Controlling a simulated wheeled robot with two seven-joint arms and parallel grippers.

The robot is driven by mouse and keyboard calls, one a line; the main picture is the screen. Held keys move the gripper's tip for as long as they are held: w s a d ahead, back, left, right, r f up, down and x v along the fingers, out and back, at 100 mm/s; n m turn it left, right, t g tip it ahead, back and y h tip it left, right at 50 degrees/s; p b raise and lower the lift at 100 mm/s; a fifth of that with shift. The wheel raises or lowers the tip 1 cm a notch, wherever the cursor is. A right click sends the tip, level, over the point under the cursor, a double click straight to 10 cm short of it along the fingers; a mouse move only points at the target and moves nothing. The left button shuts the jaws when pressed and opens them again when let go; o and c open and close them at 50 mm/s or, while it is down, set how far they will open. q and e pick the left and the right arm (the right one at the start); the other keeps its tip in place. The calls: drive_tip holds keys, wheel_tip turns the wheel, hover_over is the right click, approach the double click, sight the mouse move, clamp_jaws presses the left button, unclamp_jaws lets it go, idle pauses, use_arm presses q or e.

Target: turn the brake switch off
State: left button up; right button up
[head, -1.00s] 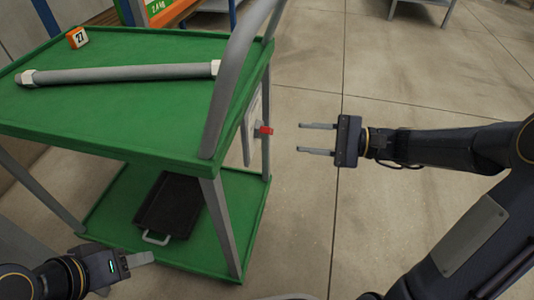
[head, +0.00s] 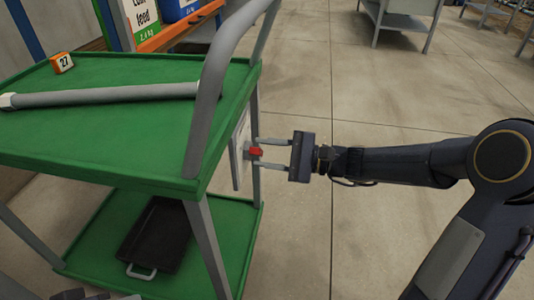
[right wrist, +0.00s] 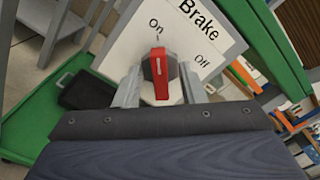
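The brake switch is a red knob (head: 255,151) on a pale plate (head: 240,150) at the right end of the green cart. In the right wrist view the red knob (right wrist: 161,68) stands upright in the picture, toward the word "On"; "Off" is to its right on the plate (right wrist: 200,30). My right gripper (head: 258,153) is open, its two fingers reaching to either side of the knob. Small gaps seem to show; I cannot tell whether either finger touches. Only a dark bit of my left gripper (head: 82,295) shows at the bottom edge, fingers hidden.
The green cart (head: 100,135) carries a grey pipe (head: 110,94) and an orange-white block marked 27 (head: 62,63) on top. A black tray (head: 158,235) lies on its lower shelf. The cart's grey handle (head: 208,100) rises near the switch.

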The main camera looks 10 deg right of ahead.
drive_tip(key=shift+c, duration=0.4)
clamp_jaws()
drive_tip(key=shift+r+m+p, duration=0.15)
drive_tip(key=shift+m+p, duration=0.15)
drive_tip(key=shift+p, duration=0.4)
drive_tip(key=shift+w+d+m+p, duration=0.1)
drive_tip(key=shift+w+m+p, duration=0.1)
drive_tip(key=shift+m+p, duration=4.85)
drive_tip(key=shift+w+d+m+p, duration=0.15)
drive_tip(key=shift+m+p, duration=3.5)
drive_tip(key=shift+p, duration=2.8)
drive_tip(key=shift+a+f, duration=0.1)
drive_tip(key=shift+f, duration=0.1)
